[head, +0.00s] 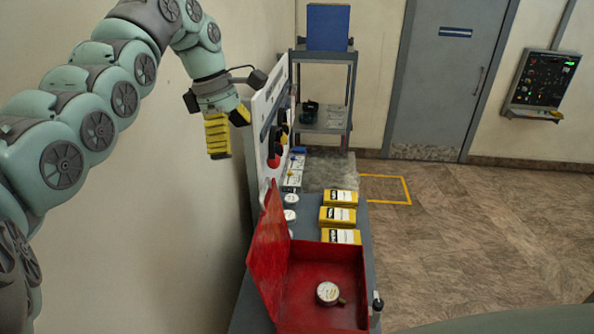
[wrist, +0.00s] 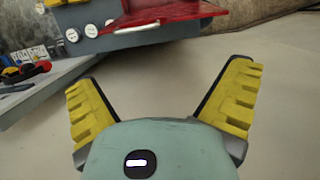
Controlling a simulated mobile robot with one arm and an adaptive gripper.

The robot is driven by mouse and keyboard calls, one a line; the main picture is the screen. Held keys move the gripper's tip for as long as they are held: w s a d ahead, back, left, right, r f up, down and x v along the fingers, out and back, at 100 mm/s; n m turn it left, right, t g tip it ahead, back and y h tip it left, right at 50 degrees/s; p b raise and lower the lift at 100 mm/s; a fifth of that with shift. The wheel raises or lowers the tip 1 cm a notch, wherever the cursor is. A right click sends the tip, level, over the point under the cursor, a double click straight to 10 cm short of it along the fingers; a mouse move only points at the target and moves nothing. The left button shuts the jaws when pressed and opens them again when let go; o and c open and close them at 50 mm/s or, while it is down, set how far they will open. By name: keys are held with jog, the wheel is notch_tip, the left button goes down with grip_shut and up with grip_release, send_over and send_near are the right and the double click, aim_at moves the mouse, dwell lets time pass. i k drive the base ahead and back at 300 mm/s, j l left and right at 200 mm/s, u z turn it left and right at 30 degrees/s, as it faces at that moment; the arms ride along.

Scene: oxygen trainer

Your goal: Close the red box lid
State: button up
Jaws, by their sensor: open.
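The red box (head: 335,258) stands on the near end of the grey bench in the head view. Its lid (head: 268,252) is open and stands up along the left side. A round gauge (head: 328,293) lies inside the box. The box also shows in part at the top of the wrist view (wrist: 165,14). My gripper (head: 225,133) is raised to the left of the white panel, well above and beyond the box. In the wrist view its yellow fingers (wrist: 165,95) are spread wide with nothing between them.
A white upright panel (head: 258,128) stands on the bench's left side, close to my gripper. Several yellow boxes (head: 338,216) and round gauges (head: 290,216) sit on the bench (head: 240,318) behind the red box. A shelf rack (head: 328,125) stands at the back. The floor on the right is clear.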

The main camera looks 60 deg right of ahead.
aim_at(265, 261)
jog(key=k, duration=1)
